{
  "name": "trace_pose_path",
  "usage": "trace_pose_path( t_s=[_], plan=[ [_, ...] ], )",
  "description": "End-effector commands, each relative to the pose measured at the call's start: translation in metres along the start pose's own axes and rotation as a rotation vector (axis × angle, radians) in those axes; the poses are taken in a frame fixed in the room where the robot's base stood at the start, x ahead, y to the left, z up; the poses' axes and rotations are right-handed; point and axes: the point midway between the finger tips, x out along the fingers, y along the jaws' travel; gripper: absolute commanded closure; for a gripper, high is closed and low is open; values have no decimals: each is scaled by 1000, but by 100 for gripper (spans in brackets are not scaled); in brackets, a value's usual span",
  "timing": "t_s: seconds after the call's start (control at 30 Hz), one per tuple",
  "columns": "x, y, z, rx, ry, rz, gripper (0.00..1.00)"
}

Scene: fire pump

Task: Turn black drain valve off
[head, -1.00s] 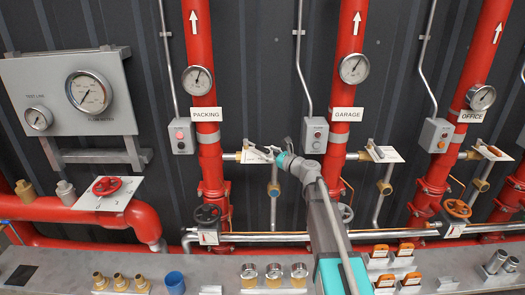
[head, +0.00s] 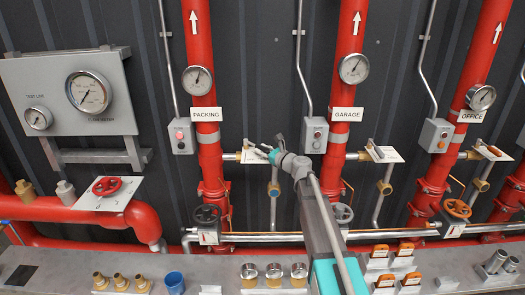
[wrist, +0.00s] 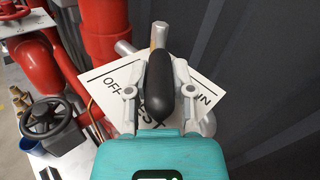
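The black drain valve handle (wrist: 158,88) stands out toward the camera between my gripper's two fingers in the wrist view. My gripper (wrist: 159,75) is open around the handle, one finger on each side. A narrow gap shows on the left; contact on the right cannot be told. A white plate (wrist: 207,93) behind the handle has partly covered lettering, with OFF at left. In the head view my gripper (head: 275,153) is at the valve on the packing riser's side branch and largely hides the handle.
The red packing riser (head: 209,165) stands left of my gripper, the garage riser (head: 335,165) right. A black handwheel (head: 207,215) is below left; it also shows in the wrist view (wrist: 53,125). Dark wall is close behind.

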Motion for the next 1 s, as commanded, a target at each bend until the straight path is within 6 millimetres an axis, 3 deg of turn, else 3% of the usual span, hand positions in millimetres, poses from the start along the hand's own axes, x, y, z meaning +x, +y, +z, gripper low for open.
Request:
trace_pose_path(
  t_s=[0.1,1.0],
  plan=[
    [0,0,0,0,0,0,100],
    [-7,-6,-1,-1,11,-50,100]
  ],
)
